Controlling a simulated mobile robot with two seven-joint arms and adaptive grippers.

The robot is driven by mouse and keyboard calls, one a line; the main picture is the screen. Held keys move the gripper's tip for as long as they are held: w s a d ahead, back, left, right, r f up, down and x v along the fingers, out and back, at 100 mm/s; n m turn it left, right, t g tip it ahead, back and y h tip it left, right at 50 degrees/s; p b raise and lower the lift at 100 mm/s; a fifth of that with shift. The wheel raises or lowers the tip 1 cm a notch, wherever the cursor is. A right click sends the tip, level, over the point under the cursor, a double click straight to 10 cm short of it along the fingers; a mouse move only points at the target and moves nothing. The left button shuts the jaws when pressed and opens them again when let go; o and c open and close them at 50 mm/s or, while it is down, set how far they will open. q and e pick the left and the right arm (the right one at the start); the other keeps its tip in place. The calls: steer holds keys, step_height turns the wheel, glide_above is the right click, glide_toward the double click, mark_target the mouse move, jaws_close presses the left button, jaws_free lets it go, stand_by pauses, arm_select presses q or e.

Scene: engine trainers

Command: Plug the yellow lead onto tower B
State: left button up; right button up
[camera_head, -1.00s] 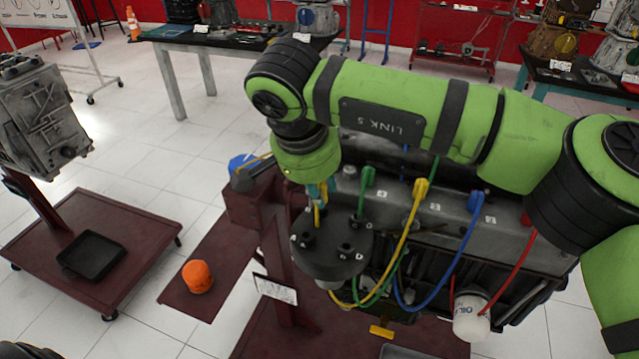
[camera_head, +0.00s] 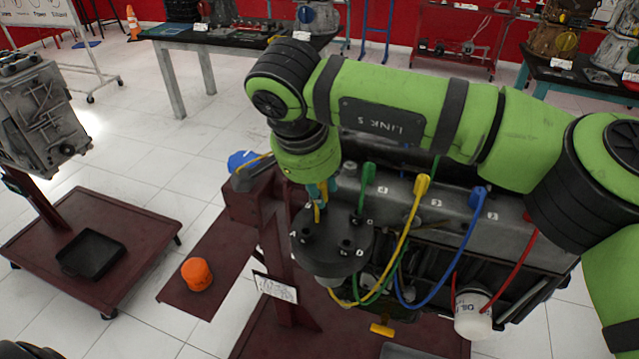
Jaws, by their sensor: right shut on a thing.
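The dark round distributor cap (camera_head: 333,262) sits at the front left of the engine, with short towers and white letters on top; D shows, tower B's letter is not readable. My right gripper (camera_head: 319,200) points down just above the cap's far left part, shut on the end of the yellow lead (camera_head: 405,240). A bit of yellow shows under the fingers; whether it touches a tower is hidden. The lead's other end has a yellow boot (camera_head: 421,187) on the engine top, and its loop hangs below the cap. My left gripper is not in view.
Green (camera_head: 367,174), blue (camera_head: 478,198) and red (camera_head: 522,248) leads sit along the engine. A white oil filter (camera_head: 472,312) is at lower right. An orange cap (camera_head: 197,275) lies on the stand's base plate. A trolley with a black tray (camera_head: 91,254) stands left.

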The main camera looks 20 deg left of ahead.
steer(key=shift+f, duration=0.2)
stand_by(0.3)
steer(key=o, duration=1)
steer(key=shift+r, duration=0.1)
steer(key=shift+s+r, duration=0.1)
steer(key=shift+r, duration=0.15)
steer(key=v, duration=1.1)
steer(key=shift+s+r, duration=0.1)
steer(key=shift+r, duration=0.05)
